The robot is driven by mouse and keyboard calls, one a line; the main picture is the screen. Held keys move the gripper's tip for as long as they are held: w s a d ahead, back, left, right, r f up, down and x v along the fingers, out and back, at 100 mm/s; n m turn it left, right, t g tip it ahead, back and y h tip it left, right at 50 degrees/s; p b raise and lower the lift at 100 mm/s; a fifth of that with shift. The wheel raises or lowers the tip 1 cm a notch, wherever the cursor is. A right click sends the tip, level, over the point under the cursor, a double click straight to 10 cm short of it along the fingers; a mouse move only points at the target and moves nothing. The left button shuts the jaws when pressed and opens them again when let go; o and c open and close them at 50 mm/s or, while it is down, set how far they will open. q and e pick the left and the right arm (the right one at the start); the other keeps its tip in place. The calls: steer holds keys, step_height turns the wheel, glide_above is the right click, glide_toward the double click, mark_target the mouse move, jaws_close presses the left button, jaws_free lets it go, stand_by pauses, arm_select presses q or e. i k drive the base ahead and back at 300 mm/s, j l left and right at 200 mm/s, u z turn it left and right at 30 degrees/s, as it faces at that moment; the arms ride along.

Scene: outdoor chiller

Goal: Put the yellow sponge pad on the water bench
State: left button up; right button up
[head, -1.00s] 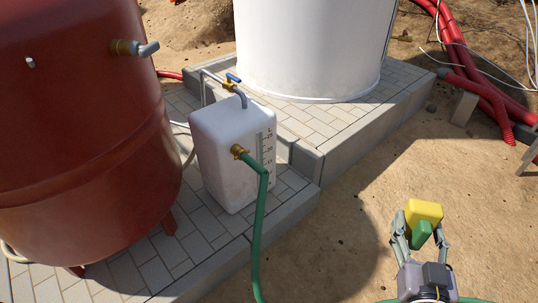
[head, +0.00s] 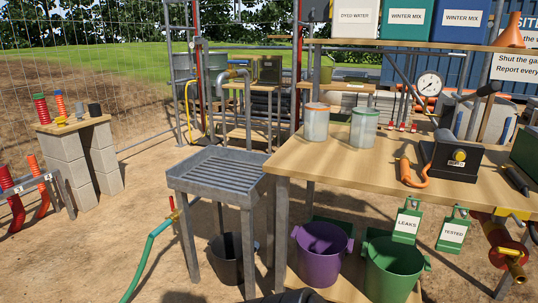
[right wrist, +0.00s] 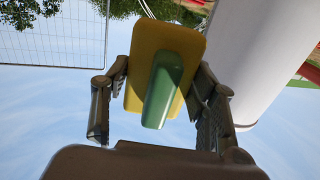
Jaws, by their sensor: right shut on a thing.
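The yellow sponge pad (right wrist: 178,42) with its green grip (right wrist: 163,90) is in the right wrist view. My right gripper (right wrist: 160,72) is shut on it, one finger on each side, and holds it up in the air against the sky. A grey metal bench (head: 217,172) with a slatted, rimmed top stands left of centre in the head view; it looks like the water bench. Its top is empty. A bent pipe outlet stands behind it. Neither gripper shows clearly in the head view now, and my left gripper is not in view.
A wooden table (head: 345,170) with two jars and a black box stands close on the bench's right. A black bucket (head: 233,258), purple bucket (head: 322,250) and green bucket (head: 392,268) stand below. A green hose (head: 150,245) runs at the bench's left. Sandy ground is open at left.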

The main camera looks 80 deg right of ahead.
mark_target(331, 156)
steer(key=z, duration=2.25)
